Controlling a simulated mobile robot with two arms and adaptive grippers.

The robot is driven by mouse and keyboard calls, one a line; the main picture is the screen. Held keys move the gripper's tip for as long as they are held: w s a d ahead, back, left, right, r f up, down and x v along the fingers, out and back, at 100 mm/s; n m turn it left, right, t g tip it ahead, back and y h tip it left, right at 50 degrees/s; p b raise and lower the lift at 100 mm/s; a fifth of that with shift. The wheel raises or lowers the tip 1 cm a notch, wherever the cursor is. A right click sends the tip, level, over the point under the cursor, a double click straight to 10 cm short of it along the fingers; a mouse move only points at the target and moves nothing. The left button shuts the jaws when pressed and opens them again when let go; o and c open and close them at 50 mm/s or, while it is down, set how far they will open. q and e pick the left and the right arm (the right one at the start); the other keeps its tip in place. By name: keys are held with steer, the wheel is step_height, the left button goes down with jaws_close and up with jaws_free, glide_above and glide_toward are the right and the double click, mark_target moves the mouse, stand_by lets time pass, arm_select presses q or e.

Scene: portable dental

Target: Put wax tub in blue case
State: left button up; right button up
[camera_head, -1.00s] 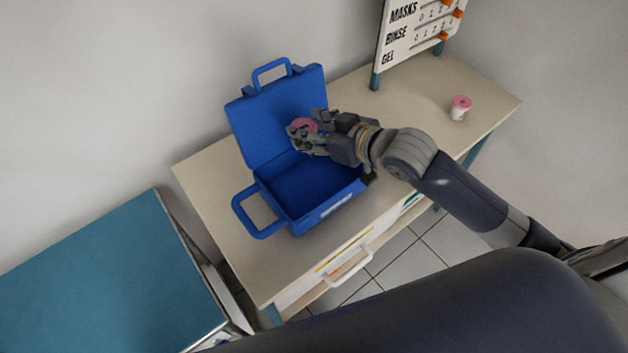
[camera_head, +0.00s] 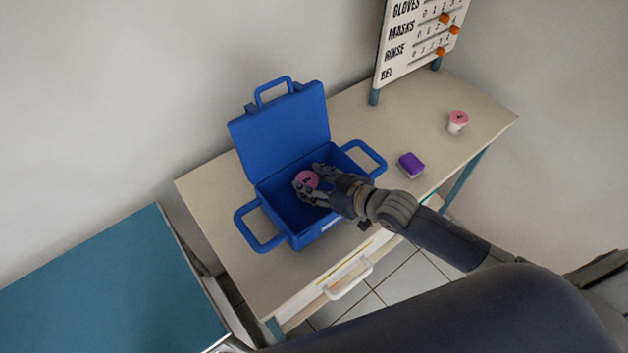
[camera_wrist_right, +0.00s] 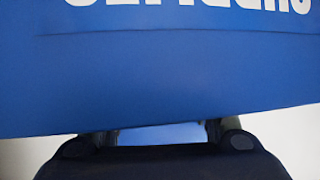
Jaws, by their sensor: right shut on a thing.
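The blue case (camera_head: 279,136) stands open on the beige table, its lid raised at the back and a handle on each side. My right gripper (camera_head: 312,184) is over the open case, shut on a tub with a pink lid (camera_head: 307,179). The tub is at the case's mouth; I cannot tell whether it touches the case floor. In the right wrist view a blue surface with white lettering (camera_wrist_right: 190,70) fills most of the picture, and the tub is not seen there. My left gripper is not in view.
A second white tub with a pink lid (camera_head: 458,121) stands at the table's right. A purple block (camera_head: 411,164) lies right of the case. A board with orange sliders (camera_head: 415,40) stands behind. A teal-topped cabinet (camera_head: 110,285) is at the left.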

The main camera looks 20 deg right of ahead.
steer(key=o, duration=1.1)
steer(key=shift+f, duration=0.1)
steer(key=shift+c, duration=0.2)
steer(key=shift+s, duration=0.1)
steer(key=v, duration=1)
steer(key=shift+b, duration=0.35)
steer(key=shift+v, duration=1)
